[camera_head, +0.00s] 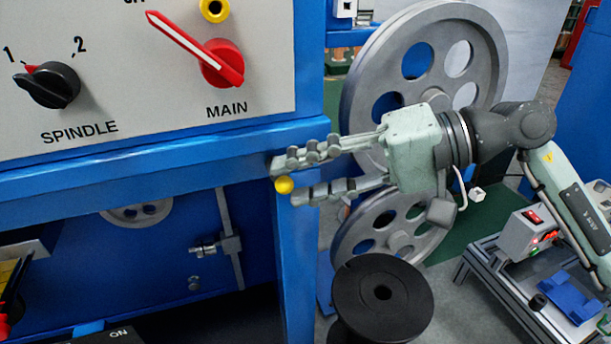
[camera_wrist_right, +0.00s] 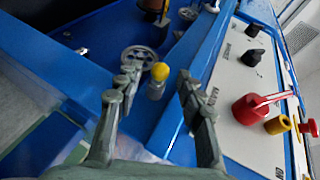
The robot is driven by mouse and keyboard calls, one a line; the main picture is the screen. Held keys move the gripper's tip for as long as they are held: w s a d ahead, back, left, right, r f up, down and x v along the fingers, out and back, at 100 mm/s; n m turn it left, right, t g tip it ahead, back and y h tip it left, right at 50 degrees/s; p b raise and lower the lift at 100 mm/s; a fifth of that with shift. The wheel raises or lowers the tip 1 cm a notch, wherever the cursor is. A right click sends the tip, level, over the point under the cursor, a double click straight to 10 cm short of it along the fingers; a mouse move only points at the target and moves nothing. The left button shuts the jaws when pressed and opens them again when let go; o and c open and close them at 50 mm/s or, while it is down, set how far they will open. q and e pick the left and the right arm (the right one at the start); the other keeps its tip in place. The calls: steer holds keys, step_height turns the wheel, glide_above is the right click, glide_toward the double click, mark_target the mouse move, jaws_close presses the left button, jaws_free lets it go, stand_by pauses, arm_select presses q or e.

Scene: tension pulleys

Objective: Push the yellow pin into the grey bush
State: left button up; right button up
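The yellow pin shows as a round yellow knob (camera_head: 284,185) at the blue post's edge, below the control panel. In the right wrist view the knob (camera_wrist_right: 160,72) sits on top of a short grey cylinder, which looks like the grey bush (camera_wrist_right: 155,91). How deep the pin sits in it cannot be told. My right gripper (camera_head: 288,180) is open, with one finger above and one below the knob in the head view. In the wrist view the knob shows between the two fingertips, with gaps on both sides. The left gripper is not in view.
A panel with a black spindle knob (camera_head: 52,84) and a red main switch (camera_head: 219,62) stands above left. Large grey pulley wheels (camera_head: 357,100) stand behind my right gripper. A black spool (camera_head: 350,300) stands below it. A cart with a red-switch box (camera_head: 528,236) is at right.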

steer(key=shift+o, duration=1.2)
steer(key=w+d+r+b, duration=0.2)
steer(key=d+r+b, duration=0.1)
steer(key=d, duration=0.5)
steer(key=shift+w+r, duration=0.2)
steer(key=shift+r, duration=0.05)
